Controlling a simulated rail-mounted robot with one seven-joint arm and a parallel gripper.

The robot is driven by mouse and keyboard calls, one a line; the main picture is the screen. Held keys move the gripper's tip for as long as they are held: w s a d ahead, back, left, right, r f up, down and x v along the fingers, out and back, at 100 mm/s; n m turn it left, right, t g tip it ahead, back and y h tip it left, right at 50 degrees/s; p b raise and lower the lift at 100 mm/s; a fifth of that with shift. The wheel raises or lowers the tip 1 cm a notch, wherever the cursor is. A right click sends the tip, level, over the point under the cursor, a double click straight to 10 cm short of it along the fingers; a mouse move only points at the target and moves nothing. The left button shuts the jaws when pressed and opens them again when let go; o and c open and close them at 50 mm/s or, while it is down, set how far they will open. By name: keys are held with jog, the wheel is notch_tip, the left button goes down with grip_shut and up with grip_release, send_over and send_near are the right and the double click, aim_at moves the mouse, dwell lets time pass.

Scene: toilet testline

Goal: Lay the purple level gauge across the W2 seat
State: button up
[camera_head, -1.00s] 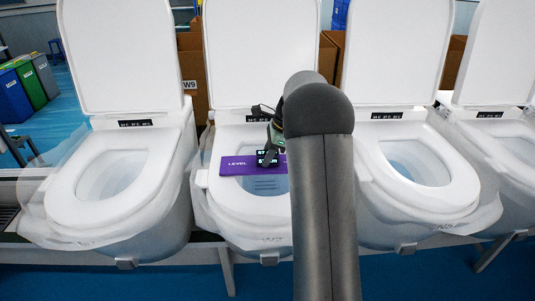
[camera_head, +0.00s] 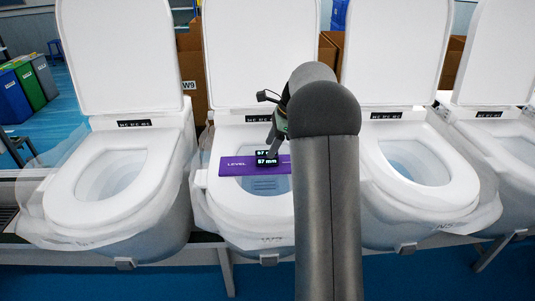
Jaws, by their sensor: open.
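The purple level gauge (camera_head: 238,166), marked LEVEL, lies across the opening of the second toilet seat from the left (camera_head: 235,205). Its left end rests over the left side of the seat ring; its right end is hidden behind my arm. My gripper (camera_head: 272,145) is just above and behind the display, partly hidden by my arm. The gap between the fingers is too small to make out, and I cannot tell whether they touch the gauge.
Toilets with raised lids stand side by side on the bench, one at left (camera_head: 115,190) and others at right (camera_head: 420,175). Raised lids (camera_head: 260,50) form a wall behind the seats. Cardboard boxes (camera_head: 192,70) stand behind. Blue floor is clear in front.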

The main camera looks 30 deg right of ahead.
jog(key=v, duration=0.8)
jog(key=s+a+f+n+g+h, duration=0.1)
jog(key=s+a+f+n+h, duration=0.1)
jog(key=s+a+n, duration=1)
jog(key=s+a+f+n, duration=0.3)
jog(key=s, duration=0.3)
jog(key=s+a+f+n+h, duration=0.1)
jog(key=s+a+f+n, duration=0.2)
jog(key=s, duration=0.4)
jog(key=s+a+f+n+h, duration=0.1)
jog(key=s+a+f+n, duration=0.2)
jog(key=s, duration=0.4)
jog(key=shift+a+f+n, duration=0.2)
jog(key=shift+n, duration=0.6)
